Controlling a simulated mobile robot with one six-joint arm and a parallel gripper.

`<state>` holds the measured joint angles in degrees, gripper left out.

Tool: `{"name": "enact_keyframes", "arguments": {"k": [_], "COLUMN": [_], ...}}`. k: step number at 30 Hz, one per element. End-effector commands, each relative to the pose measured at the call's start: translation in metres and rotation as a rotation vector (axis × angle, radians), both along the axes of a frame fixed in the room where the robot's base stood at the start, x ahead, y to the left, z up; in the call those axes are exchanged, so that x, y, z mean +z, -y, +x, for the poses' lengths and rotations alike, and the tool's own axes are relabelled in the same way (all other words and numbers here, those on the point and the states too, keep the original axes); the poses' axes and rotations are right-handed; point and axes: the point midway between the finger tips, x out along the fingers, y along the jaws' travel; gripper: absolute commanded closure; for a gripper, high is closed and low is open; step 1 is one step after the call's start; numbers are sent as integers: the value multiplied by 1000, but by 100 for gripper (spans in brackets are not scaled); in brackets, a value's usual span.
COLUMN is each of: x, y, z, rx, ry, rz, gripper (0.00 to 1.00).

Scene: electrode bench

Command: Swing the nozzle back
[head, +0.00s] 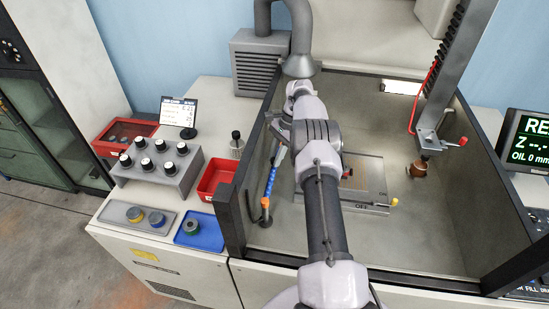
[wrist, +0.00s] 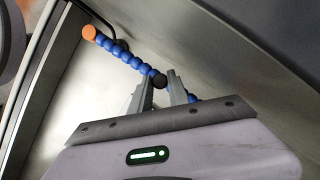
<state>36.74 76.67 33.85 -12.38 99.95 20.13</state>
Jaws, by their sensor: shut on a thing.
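The nozzle is a blue segmented hose (wrist: 122,55) with an orange tip (wrist: 89,33). It crosses the top of the wrist view, and the tip is at upper left. My gripper (wrist: 165,82) is shut on the hose near a dark segment, and the fingers hide part of it. More blue shows just right of the fingers. In the head view the blue hose (head: 271,181) hangs at the left side inside the tank, with its orange tip (head: 265,202) lowest. My arm covers much of the gripper there.
A flat plate fixture (head: 365,190) lies in the tank to the right of the nozzle. A column with a copper electrode (head: 418,169) stands farther right. The tank's dark left frame (head: 233,222) is close to the hose. Red bins and an electrode rack (head: 156,168) stand outside, left.

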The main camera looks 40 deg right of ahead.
Motion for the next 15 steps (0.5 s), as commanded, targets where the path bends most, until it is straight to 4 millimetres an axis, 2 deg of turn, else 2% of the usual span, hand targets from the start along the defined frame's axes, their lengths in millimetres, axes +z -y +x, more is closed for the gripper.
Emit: {"name": "enact_keyframes", "arguments": {"k": [7, 8, 10, 11, 15], "x": [-1, -1, -1, -1, -1], "y": [-2, -2, -2, -2, -1], "z": [0, 0, 0, 0, 0], "rx": [1, 1, 1, 1, 1], "ry": [0, 0, 0, 0, 0], "rz": [4, 4, 4, 3, 2], "gripper": [100, 75, 61, 57, 57]}}
